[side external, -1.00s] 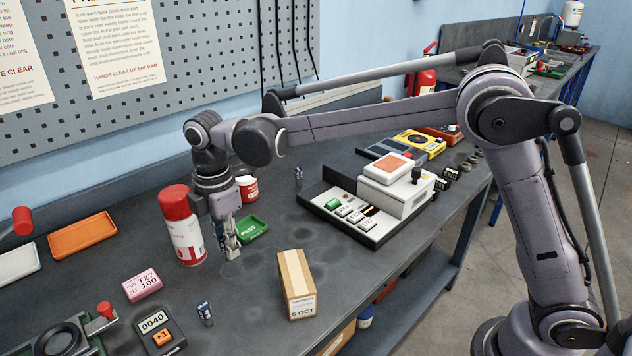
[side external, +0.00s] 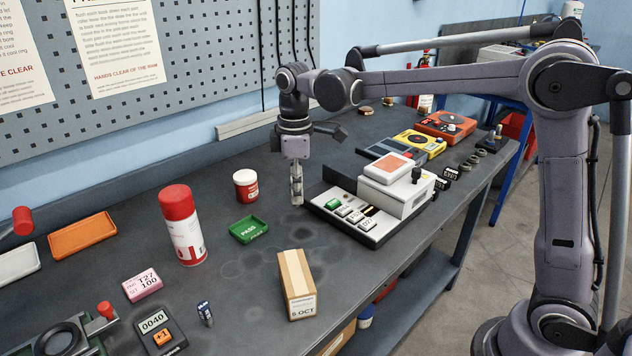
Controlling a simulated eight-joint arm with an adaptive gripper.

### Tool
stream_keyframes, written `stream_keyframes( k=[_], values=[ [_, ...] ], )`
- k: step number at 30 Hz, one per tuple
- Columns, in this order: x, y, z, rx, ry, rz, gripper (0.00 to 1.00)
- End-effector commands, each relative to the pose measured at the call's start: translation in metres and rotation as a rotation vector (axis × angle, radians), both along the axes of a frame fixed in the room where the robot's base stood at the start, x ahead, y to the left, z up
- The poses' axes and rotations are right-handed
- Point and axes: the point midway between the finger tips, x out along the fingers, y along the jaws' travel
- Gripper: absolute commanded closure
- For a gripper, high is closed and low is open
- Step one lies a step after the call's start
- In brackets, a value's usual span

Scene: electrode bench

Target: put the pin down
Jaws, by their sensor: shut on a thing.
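My gripper (side external: 296,201) points down over the bench, just left of the white and black device with the orange-topped block. Its fingers are shut on the pin, which is too small and too covered by the fingers to make out. I cannot tell whether the fingertips or the pin touch the bench (side external: 262,300). A small dark blue cylinder with a pale mark (side external: 205,313) stands at the front, right of the 0040 display.
The white device (side external: 390,195) is close on the right. A red-and-white jar (side external: 246,185), green PASS tray (side external: 248,229), red-capped spray can (side external: 184,228) and cardboard box (side external: 296,284) stand to the left and in front. Bare bench lies between the box and my gripper.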

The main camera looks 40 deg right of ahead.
Motion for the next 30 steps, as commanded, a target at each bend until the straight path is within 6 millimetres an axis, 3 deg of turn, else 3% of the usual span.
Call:
stream_keyframes(
  k=[9,15,21,30],
  values=[
    [-0.016,-0.075,-0.007,0.0,0.0,-0.657,1.0],
    [-0.028,-0.108,-0.011,0.0,0.0,-0.979,1.0],
    [-0.034,-0.123,-0.013,0.0,0.0,-1.138,1.0],
    [-0.035,-0.125,-0.013,0.0,0.0,-1.162,1.0]
  ],
)
